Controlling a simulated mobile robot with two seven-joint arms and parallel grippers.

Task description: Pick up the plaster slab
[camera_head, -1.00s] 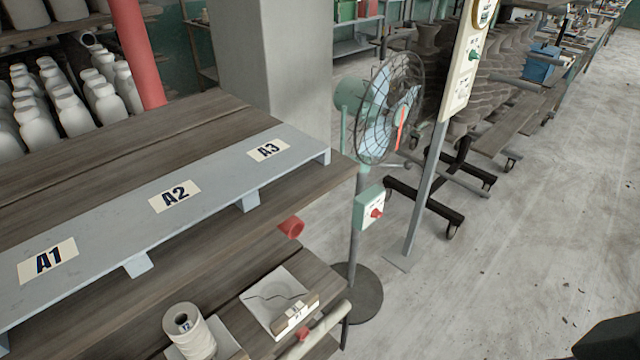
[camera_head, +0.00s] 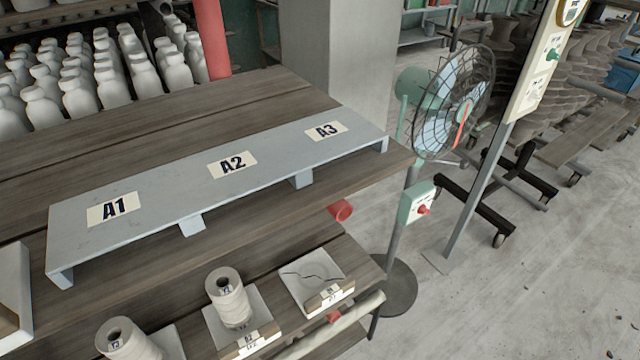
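I cannot tell for sure which thing is the plaster slab. A white square slab (camera_head: 306,268) lies on the lower shelf at the right end, with a thin dark line like a crack or wire across it and a small labelled block (camera_head: 330,296) at its front edge. Two more white slabs lie left of it, each with a pale spool on top: the middle slab (camera_head: 263,305) and the left slab (camera_head: 168,341). Neither of my grippers is in view.
A grey raised board (camera_head: 275,158) marked A1, A2 and A3 stands empty on the wooden upper shelf (camera_head: 110,157). A white box-like thing (camera_head: 12,285) is cut off at left. A fan (camera_head: 450,105) and a slanted post (camera_head: 480,195) stand right of the shelves. White bottles (camera_head: 80,100) stand behind.

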